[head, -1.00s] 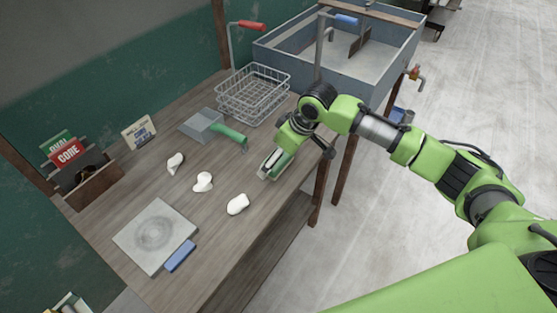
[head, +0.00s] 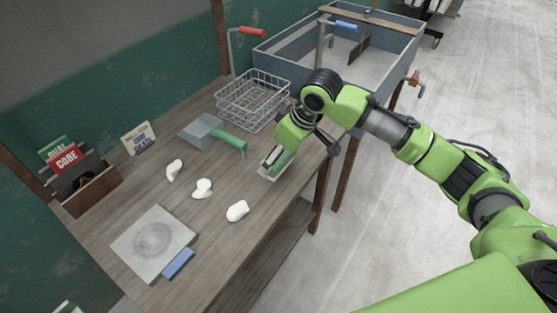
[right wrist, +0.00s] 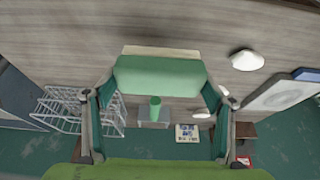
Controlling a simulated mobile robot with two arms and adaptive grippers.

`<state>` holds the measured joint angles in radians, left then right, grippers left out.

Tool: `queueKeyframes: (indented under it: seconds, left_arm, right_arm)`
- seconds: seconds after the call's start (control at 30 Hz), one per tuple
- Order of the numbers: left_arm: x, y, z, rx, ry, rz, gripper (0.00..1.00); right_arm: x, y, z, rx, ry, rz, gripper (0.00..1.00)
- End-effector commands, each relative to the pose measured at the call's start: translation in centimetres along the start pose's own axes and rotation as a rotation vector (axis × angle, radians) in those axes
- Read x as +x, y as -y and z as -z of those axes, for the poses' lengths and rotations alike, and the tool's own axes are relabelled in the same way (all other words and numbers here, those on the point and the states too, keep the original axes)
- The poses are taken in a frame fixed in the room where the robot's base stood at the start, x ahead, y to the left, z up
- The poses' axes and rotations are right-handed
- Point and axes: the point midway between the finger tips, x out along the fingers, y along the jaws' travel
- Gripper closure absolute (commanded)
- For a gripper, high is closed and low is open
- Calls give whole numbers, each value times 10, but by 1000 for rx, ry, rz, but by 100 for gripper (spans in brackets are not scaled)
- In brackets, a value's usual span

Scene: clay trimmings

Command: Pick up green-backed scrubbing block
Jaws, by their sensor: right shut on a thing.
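The green-backed scrubbing block (head: 282,168) is near the front edge of the wooden table, below my right gripper (head: 274,157). In the right wrist view the block (right wrist: 160,77) has a green back and a pale strip along its far side, and it lies between the two fingers. My right gripper (right wrist: 160,88) is shut on the block across its length. Whether the block still touches the table cannot be told. In the head view the wrist hides part of the block. My left gripper is not in view.
A dustpan with green handle (head: 232,142), wire basket (head: 252,100) and grey sink (head: 385,60) are close by. White clay lumps (head: 237,211) lie left of the block.

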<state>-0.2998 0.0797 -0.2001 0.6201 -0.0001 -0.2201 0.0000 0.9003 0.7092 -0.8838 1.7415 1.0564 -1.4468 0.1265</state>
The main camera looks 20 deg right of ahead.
Motion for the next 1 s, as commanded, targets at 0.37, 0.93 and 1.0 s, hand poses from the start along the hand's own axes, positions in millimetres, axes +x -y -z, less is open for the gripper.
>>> queueKeyframes:
  seconds: [0.37, 0.93, 1.0]
  left_arm:
    - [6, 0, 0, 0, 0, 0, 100]
    - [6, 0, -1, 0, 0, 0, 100]
    - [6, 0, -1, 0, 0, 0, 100]
  right_arm:
    - [-76, 65, -20, -4, -3, -3, 51]
    - [-104, 100, -36, 2, -2, -2, 51]
    - [-104, 100, -36, 2, -2, -2, 51]
